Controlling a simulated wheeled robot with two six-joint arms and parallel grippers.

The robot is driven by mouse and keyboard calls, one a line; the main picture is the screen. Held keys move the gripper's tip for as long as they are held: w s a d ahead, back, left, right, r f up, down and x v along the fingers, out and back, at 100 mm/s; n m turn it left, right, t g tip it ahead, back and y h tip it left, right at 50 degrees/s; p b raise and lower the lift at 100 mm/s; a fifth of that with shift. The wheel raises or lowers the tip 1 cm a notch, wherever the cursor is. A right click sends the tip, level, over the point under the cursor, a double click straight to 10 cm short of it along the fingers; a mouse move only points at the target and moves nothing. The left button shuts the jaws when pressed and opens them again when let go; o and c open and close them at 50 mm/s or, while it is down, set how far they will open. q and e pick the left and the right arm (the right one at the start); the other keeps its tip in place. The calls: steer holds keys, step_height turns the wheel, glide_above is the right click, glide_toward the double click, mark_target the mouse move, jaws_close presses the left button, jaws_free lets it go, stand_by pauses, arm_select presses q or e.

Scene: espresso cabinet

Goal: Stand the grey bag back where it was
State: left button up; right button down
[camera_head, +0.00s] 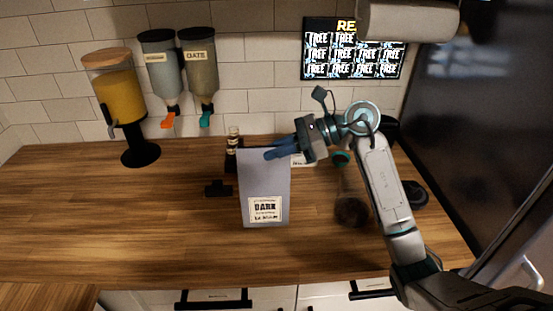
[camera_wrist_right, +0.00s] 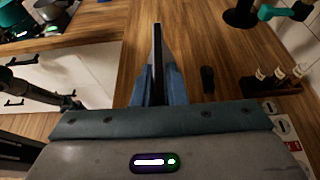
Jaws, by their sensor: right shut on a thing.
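The grey bag (camera_head: 266,180) is a tall flat pouch with a white label reading DARK low on its front. It is upright over the middle of the wooden counter; I cannot tell whether its base touches the wood. My right gripper (camera_head: 276,152) comes from the right and is shut on the bag's top. In the right wrist view the bag (camera_wrist_right: 157,45) shows as a narrow strip between the blue fingers of the right gripper (camera_wrist_right: 156,88). A dark arm at the left of that view seems to be my left one; its gripper's jaws are unclear.
Small bottles (camera_head: 233,145) in a dark rack stand behind the bag. A dark small object (camera_head: 217,189) lies left of it. A glass-like container (camera_head: 351,205) stands right, near my arm. A yellow-filled dispenser (camera_head: 121,98) stands far left. The left counter (camera_head: 90,215) is clear.

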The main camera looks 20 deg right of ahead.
mark_target(277, 160)
steer(key=shift+f, duration=1.5)
steer(key=shift+f+b, duration=0.1)
steer(key=shift+b, duration=0.25)
steer(key=c, duration=1.5)
jaws_free()
steer(key=shift+o, duration=0.2)
steer(key=shift+r+p, duration=0.25)
steer(key=shift+p, duration=0.1)
steer(key=b+v, duration=0.4)
steer(key=v, duration=0.8)
steer(key=shift+b, duration=0.4)
